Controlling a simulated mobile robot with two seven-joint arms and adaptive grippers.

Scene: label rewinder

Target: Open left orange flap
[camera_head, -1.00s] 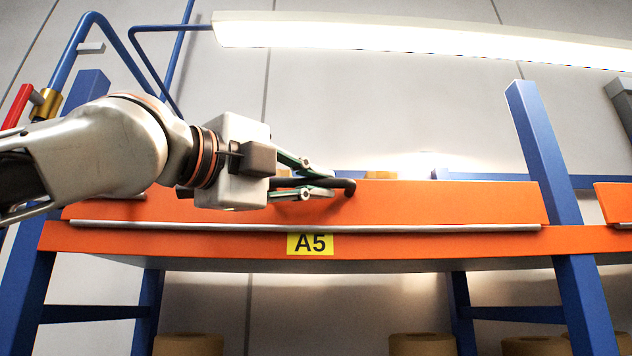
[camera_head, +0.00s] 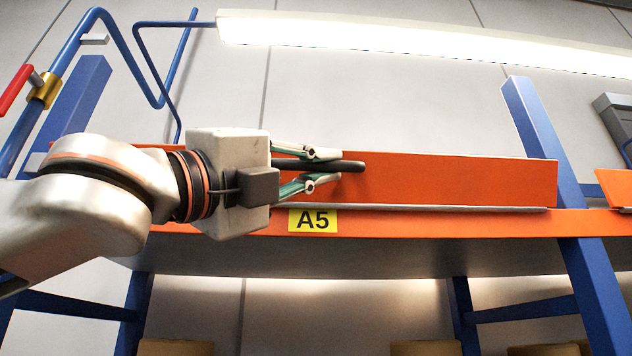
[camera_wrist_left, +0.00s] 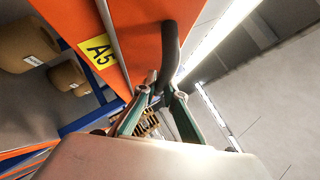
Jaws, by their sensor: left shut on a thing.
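The orange flap (camera_head: 450,178) stands roughly upright along the front of the shelf marked A5, above a grey hinge rod (camera_head: 480,208). It also shows in the left wrist view (camera_wrist_left: 145,28). A black bar handle (camera_head: 352,167) sits on the flap's face; in the left wrist view the handle (camera_wrist_left: 169,50) runs down between the fingers. My left gripper (camera_head: 322,168) comes in from the left and is shut on the handle, one finger above and one below it. My arm hides the flap's left part. My right gripper is not in view.
A yellow A5 label (camera_head: 313,220) is on the orange shelf beam below the flap. A blue post (camera_head: 545,150) stands at the right, with another orange flap (camera_head: 614,186) beyond it. A blue pipe with a red handle (camera_head: 14,90) is at the left. A lamp (camera_head: 400,35) hangs above.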

